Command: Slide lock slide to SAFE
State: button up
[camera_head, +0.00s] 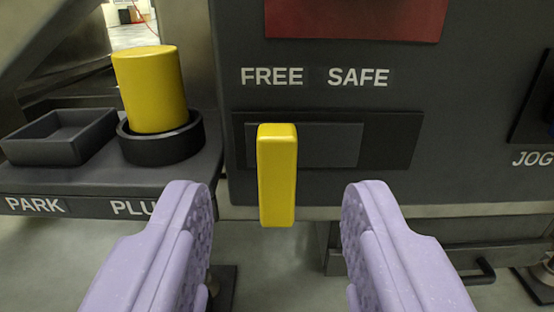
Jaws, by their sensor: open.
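The lock slide has a yellow upright handle (277,175) at the left part of a dark recessed track (392,140). A dark grey slide plate (330,144) reaches right from behind the handle. The handle sits below the word FREE (271,77), and the word SAFE (358,77) is to its right. My gripper (277,205) is open, with one lilac finger on each side of the handle's lower part in the picture. Clear gaps show between the handle and both fingers. I see no contact.
On a shelf (120,183) at left stand a yellow cylinder (150,90) in a black round holder (162,142) and an empty black tray (60,137). A red panel (355,18) is above. A dark part marked JOG (532,158) is at right.

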aim_at(279, 146)
jog(key=w+b, duration=0.3)
jog(key=w, duration=0.4)
jog(key=shift+w+f, duration=0.1)
jog(key=shift+w, duration=0.45)
grip_shut()
